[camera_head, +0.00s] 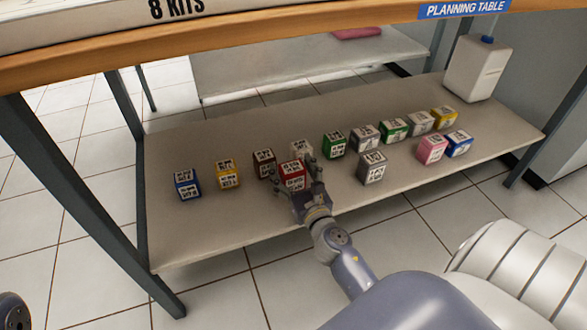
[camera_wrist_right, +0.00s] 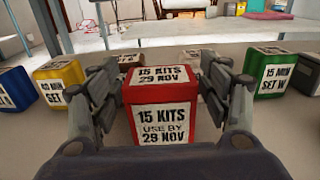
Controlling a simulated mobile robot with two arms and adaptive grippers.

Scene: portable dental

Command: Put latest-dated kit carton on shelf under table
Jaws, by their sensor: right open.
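A red kit carton (camera_head: 292,176) stands on the shelf (camera_head: 230,228) under the planning table. In the right wrist view the red carton (camera_wrist_right: 165,112) is labelled 15 KITS, USE BY 29 NOV. My right gripper (camera_head: 296,184) is open, with one finger on each side of the red carton; in the wrist view the fingers (camera_wrist_right: 160,95) show small gaps to its sides. The carton sits upright on the shelf. My left gripper is not in view.
Small labelled cartons stand nearby: blue (camera_head: 187,184), yellow (camera_head: 227,174), brown (camera_head: 264,163), green (camera_head: 334,144) and grey (camera_head: 371,167). Pink (camera_head: 432,149) and others stand to the right. A white jug (camera_head: 478,68) is at the far right. The wooden tabletop (camera_head: 240,38) runs above. The shelf's front left is clear.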

